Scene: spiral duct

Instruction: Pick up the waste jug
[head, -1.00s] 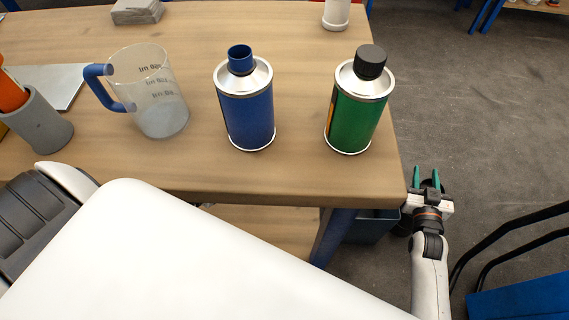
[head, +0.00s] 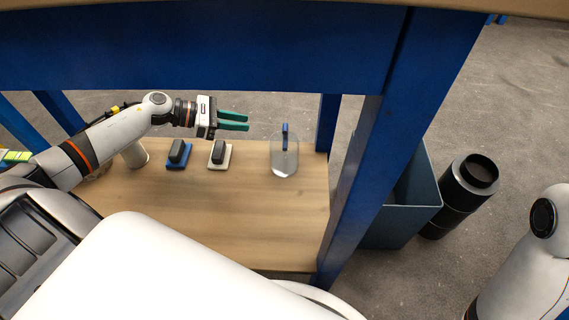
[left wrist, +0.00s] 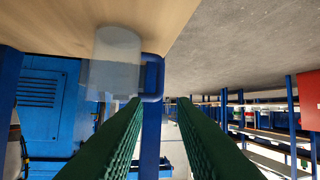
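The waste jug (head: 285,160), clear with a blue handle (head: 285,130), stands on the lower shelf of the workbench. In the left wrist view the jug (left wrist: 116,62) is at the upper left, its blue handle (left wrist: 153,77) facing the fingers. My left gripper (head: 247,121) has two green fingers, apart and empty, pointing right toward the jug with a gap between. In the left wrist view its fingertips (left wrist: 160,101) reach close to the handle's line, without visible contact. My right gripper is out of view; only part of my right arm shows at the lower right.
A blue-based block (head: 178,155) and a white-based block (head: 219,155) sit on the shelf left of the jug. A blue table leg (head: 365,165) and top rail (head: 200,45) frame the shelf. A bin (head: 405,200) and black cylinder (head: 462,195) stand to the right.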

